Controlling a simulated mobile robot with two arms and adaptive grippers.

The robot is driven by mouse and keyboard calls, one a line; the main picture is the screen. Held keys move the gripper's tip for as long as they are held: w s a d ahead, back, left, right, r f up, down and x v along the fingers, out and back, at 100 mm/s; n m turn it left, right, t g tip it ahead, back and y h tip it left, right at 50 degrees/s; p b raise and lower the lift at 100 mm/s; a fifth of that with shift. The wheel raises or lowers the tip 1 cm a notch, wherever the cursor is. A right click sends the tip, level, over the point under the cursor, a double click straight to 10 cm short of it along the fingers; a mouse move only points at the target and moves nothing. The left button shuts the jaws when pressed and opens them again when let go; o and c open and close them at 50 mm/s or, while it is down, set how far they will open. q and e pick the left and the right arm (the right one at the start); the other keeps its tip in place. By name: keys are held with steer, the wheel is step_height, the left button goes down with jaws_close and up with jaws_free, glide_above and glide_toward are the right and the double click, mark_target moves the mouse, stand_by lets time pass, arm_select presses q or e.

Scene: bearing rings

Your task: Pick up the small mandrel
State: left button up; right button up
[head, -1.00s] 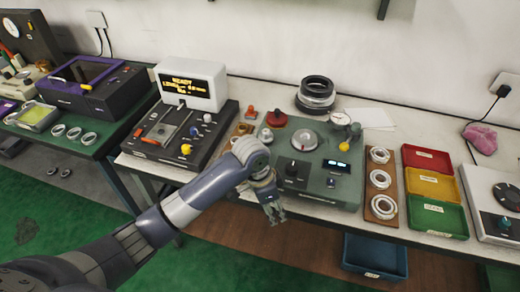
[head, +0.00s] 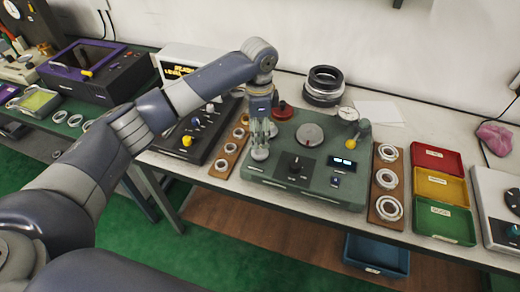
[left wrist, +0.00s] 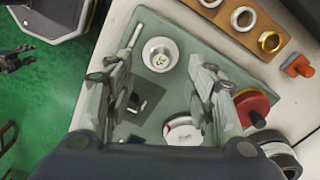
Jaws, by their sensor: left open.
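The small mandrel looks to be the pale round piece with a number on its top (left wrist: 160,55), standing on the green device (head: 300,195). In the head view it is the small grey piece (head: 260,153) at the device's left side. My left gripper (head: 263,133) points down over it, open. In the left wrist view my left fingers (left wrist: 162,80) stand apart on either side, with the mandrel showing between and beyond them, not gripped. A dark gripper at the left edge of the left wrist view (left wrist: 16,58) seems to be my right one; its jaws are unclear.
A red knob (left wrist: 252,106) and a white dial (left wrist: 182,130) lie close to my left fingers. Boards with rings stand left (head: 229,150) and right (head: 386,188) of the device. Black rings (head: 323,88) are stacked behind. Red, yellow and green bins (head: 444,222) stand right.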

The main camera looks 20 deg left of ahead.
mark_target(260, 152)
arm_select(q)
step_height(260, 152, down, 6)
steer(key=shift+r+p, duration=0.15)
steer(key=shift+p, duration=0.7)
steer(key=shift+w+f, duration=0.1)
steer(key=shift+f, duration=0.2)
steer(key=shift+c, duration=1.3)
steer(key=shift+r, duration=0.1)
jaws_close()
